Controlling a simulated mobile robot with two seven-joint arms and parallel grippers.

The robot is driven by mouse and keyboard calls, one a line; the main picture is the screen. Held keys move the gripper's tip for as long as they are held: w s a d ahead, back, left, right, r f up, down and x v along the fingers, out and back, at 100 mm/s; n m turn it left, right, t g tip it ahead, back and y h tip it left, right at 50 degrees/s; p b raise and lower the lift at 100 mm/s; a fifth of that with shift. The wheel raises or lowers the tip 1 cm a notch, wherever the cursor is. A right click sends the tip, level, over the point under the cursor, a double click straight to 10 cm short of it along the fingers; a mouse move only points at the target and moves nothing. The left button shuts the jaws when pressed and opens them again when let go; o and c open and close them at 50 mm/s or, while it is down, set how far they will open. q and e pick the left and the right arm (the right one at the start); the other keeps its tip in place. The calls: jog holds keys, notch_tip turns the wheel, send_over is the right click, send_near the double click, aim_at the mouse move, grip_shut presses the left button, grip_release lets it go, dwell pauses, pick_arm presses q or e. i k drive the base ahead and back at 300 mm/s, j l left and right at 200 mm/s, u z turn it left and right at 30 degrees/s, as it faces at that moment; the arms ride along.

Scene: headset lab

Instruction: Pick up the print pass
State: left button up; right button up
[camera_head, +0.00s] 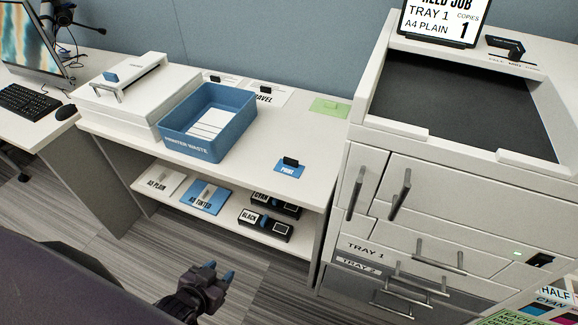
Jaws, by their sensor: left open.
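The print pass is a small blue card (289,170) with white lettering that reads as PRINT and a black clip on its top edge. It lies on the white table top near the table's right front part. My left gripper (220,271) is at the bottom of the view, low in front of the table, over the striped floor. Its two blue-tipped fingers are apart, with nothing between them. It is well short of the card and touches nothing. My right gripper is out of view.
A blue PRINTER WASTE bin (213,152) and a white hole-punch-like device (135,85) stand left on the table. A green note (330,107) lies behind the card. A lower shelf (225,222) holds packs and cartridges. A white printer (440,190) stands right. Table space around the card is clear.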

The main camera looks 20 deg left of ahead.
aim_at(291, 167)
jog(key=i+j, duration=0.1)
jog(key=j, duration=1.6)
jog(key=i+j+z, duration=0.15)
jog(key=j, duration=1.55)
